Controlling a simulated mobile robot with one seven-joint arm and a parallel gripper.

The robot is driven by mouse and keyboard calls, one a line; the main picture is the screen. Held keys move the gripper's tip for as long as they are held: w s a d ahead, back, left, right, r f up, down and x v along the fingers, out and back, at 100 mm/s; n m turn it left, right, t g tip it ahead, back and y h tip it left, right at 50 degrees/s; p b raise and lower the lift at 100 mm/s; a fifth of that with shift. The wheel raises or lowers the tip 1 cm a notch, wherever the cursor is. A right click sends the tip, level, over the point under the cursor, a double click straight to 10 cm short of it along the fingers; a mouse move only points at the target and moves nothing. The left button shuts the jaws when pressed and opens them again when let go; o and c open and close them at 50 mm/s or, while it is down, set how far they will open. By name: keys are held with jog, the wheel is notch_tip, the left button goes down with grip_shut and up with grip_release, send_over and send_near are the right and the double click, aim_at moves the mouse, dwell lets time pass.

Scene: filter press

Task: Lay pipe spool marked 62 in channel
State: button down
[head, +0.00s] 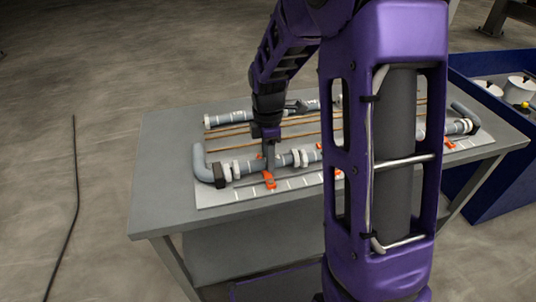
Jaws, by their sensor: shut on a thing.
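A grey pipe spool (244,167) with white rings and an upturned elbow at its left end lies along the front of a pale board (235,203) on the table. No mark 62 can be read at this size. My gripper (269,158) reaches down onto the middle of this spool and appears shut on it; the fingertips are small and partly hidden. Orange clamps (268,181) sit beside the spool, close to my gripper. Whether the spool rests fully in a channel cannot be told.
A second grey pipe (232,119) lies along the back of the board, with thin brown rods (228,133) in front of it. My purple arm column hides the board's right-middle part. A blue bin (503,97) with white cylinders stands right of the table (160,190).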

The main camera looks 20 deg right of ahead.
jog(key=shift+f, duration=0.2)
jog(key=shift+c, duration=2.2)
grip_release()
notch_tip(320, 180, up, 18)
jog(key=p, duration=0.3)
jog(key=shift+f+p, duration=0.25)
jog(key=shift+p, duration=0.05)
